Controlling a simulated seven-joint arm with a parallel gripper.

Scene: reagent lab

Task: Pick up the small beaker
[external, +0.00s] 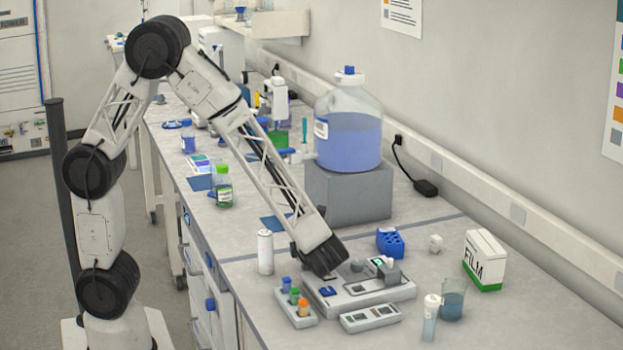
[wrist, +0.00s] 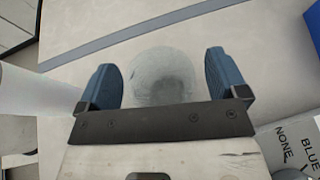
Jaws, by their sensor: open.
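A small clear beaker (wrist: 160,72) shows in the wrist view as a pale, see-through round shape on the grey bench. It lies between the two blue fingers of my gripper (wrist: 161,80), with a gap on each side. The fingers are open, and its near part is hidden by the gripper's dark crossbar. In the external view my gripper (external: 321,260) is low over the bench by a grey device, and I cannot make out the small beaker there. Another beaker (external: 452,302), with blue-grey liquid, stands at the right front.
A white cylinder (external: 265,252) stands close left of my gripper; it also shows in the wrist view (wrist: 40,92). The grey device (external: 375,298) lies close by on the right. A blue rack (external: 390,242) and a grey block (external: 348,190) with a large bottle (external: 349,135) are behind.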

